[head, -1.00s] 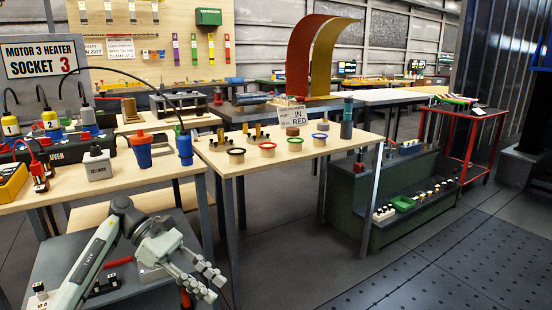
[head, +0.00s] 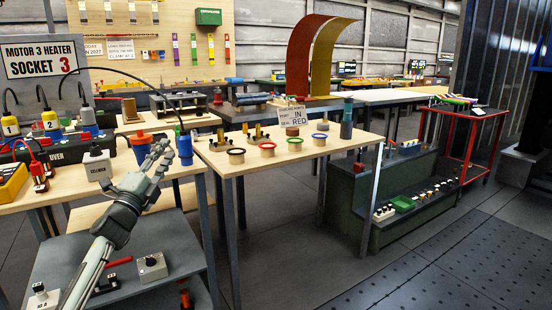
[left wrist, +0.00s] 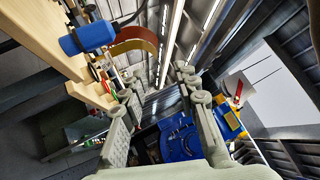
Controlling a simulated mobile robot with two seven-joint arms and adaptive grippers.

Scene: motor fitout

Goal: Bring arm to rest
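My left arm (head: 92,270) comes in from the lower left of the head view and points up and to the right. Its gripper (head: 158,162) is raised in front of the front edge of the left workbench (head: 120,177). In the left wrist view, the two fingers of the left gripper (left wrist: 157,90) stand apart with nothing held between them. A blue plug (head: 184,148) and an orange-topped blue plug (head: 141,147) show just beyond the fingers in the head view. My right gripper is not in view.
A low grey cart (head: 185,258) under the arm carries a small box with a black knob (head: 151,266). The middle table (head: 300,155) with several coloured rings stands to the right. Open floor (head: 300,260) lies at the front right.

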